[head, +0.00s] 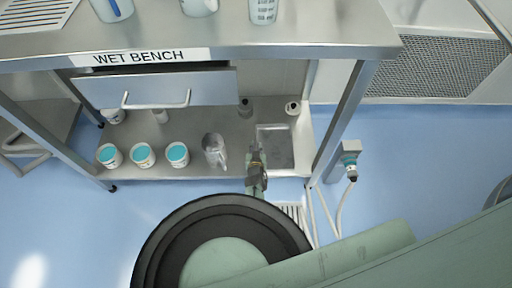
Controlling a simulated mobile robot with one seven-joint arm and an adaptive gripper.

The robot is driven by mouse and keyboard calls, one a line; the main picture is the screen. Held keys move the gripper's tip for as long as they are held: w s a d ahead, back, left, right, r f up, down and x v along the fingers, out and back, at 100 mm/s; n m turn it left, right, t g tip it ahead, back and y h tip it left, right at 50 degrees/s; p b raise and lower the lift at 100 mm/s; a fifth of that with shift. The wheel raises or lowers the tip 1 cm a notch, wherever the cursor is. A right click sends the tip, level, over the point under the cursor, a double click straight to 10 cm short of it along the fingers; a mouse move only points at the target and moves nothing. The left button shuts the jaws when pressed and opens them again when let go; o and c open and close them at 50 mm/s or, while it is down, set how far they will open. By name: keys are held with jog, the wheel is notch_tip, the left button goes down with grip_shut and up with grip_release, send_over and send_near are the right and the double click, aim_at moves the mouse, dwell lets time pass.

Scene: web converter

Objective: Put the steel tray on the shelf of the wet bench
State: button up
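The wet bench (225,42) stands in front of me with a label on its top edge. Its lower shelf (215,125) shows under the drawer. A flat rectangular grey steel tray (279,148) is at the right part of this shelf. It appears to lie flat on the shelf, but I cannot tell whether it touches it. My gripper (257,153) is at the tray's left edge, near its front corner, seen from above and behind. The fingers are small and partly hidden, so I cannot tell whether they are open or shut on the edge.
Several teal-lidded tubs (143,155) and a metal jug (214,150) stand left of my gripper. The drawer (155,90) hangs above the shelf. A bench leg (345,120) and a grey box with hoses (346,160) are at the right.

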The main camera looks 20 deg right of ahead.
jog(key=shift+o, duration=0.7)
jog(key=shift+r, duration=0.15)
jog(key=shift+s+a+r+p, duration=0.1)
jog(key=shift+s+r+p, duration=0.15)
jog(key=shift+p, duration=0.25)
jog(key=p+v, duration=0.6)
jog(key=v, duration=0.3)
jog(key=shift+s+a+r, duration=0.1)
jog(key=shift+s+r, duration=0.05)
jog(key=shift+s, duration=0.15)
jog(key=shift+p+v, duration=0.35)
jog(key=shift+v, duration=0.45)
